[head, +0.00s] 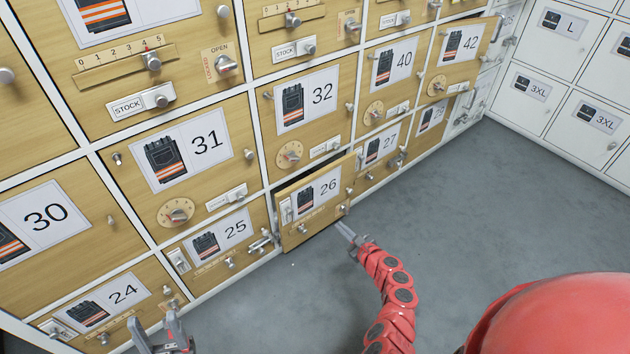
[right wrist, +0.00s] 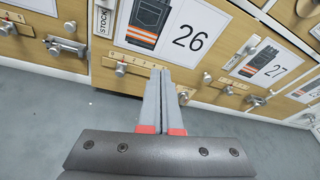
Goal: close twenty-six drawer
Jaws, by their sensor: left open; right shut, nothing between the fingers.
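The twenty-six drawer (head: 293,233) is a wooden front in the bottom row, with a white label reading 26 and a picture of dark trousers with orange stripes. It stands out from the cabinet, with a dark gap along its top edge. My right gripper (head: 345,230) is shut and empty at the drawer's lower right. In the right wrist view its shut fingers (right wrist: 160,85) point at the front (right wrist: 110,57) below the label; whether they touch it I cannot tell. My left gripper (head: 157,328) is open and empty at the lower left, in front of drawer 24.
Drawer 25 (head: 250,213) with a bolt is on the left, drawer 27 (head: 366,178) on the right and drawer 32 (head: 325,138) above. Front 42 (head: 487,30) also stands out. White lockers (head: 545,105) line the far right. The grey floor (head: 500,220) is clear.

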